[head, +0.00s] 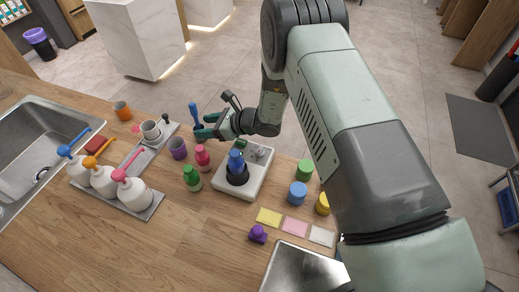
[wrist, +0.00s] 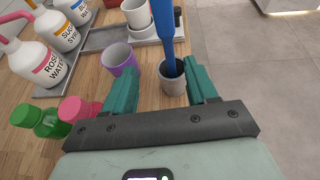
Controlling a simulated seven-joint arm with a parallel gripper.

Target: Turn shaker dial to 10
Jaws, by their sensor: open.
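The shaker (head: 229,188) is a white base on the wooden counter in the head view. A blue-capped bottle (head: 237,160) stands in its black holder. A small greyish part (head: 259,152) sits on the base's far right; I cannot tell whether it is the dial, and no number is readable. My gripper (head: 203,125) is open, beyond and left of the shaker. In the wrist view its teal fingers (wrist: 160,72) stand apart, with a grey cup (wrist: 172,86) holding a blue-handled tool (wrist: 165,25) showing between them. I cannot tell whether they touch it. The shaker is out of the wrist view.
A purple cup (head: 177,148), a pink bottle (head: 202,157) and a green bottle (head: 192,178) stand left of the shaker. Syrup bottles (head: 133,192) stand on a tray farther left. Colored jars (head: 298,193) and cards (head: 268,217) lie right. Bare counter (head: 110,245) is at front left.

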